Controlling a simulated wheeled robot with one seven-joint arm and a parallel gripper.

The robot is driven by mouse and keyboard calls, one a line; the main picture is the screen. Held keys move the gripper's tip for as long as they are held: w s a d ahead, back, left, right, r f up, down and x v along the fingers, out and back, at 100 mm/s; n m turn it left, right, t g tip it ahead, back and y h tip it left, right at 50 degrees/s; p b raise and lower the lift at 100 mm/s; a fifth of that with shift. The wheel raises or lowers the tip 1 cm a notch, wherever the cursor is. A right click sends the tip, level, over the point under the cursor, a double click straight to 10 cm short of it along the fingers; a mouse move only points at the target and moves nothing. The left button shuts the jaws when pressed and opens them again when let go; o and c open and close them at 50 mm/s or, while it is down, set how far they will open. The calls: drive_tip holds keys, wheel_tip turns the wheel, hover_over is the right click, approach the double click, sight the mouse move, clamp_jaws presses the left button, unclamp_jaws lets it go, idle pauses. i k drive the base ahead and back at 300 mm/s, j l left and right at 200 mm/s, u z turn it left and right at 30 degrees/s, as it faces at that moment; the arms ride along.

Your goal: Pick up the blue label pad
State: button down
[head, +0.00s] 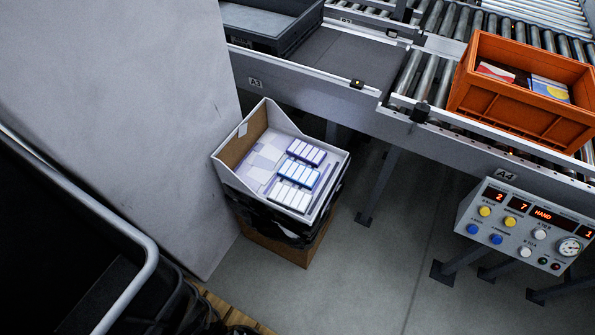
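Several flat pads with rows of white labels lie in an open white-walled bin (338,172). An upper pad (306,152) and a middle pad (298,173) show blue edges and backing. A lower pad (290,195) looks paler and more violet. Flat pale sheets lie beside them on the left of the bin. At this size I cannot tell for sure which one is the blue label pad. My gripper is not in view, and nothing is seen touching the pads.
The bin has a cut-down front, dark wrapping and a brown base, and stands against a grey panel (130,90). A conveyor frame (300,90) runs behind it, carrying an orange crate (525,115). A control box (525,225) is at right. Grey floor (370,280) is clear.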

sight(301, 175)
drive_tip(key=i+l+z, duration=0.15)
drive_tip(key=i+l, duration=0.2)
drive_tip(key=i, duration=0.15)
drive_tip(key=i+l+z, duration=0.15)
drive_tip(key=i+l, duration=0.15)
drive_tip(key=i, duration=0.2)
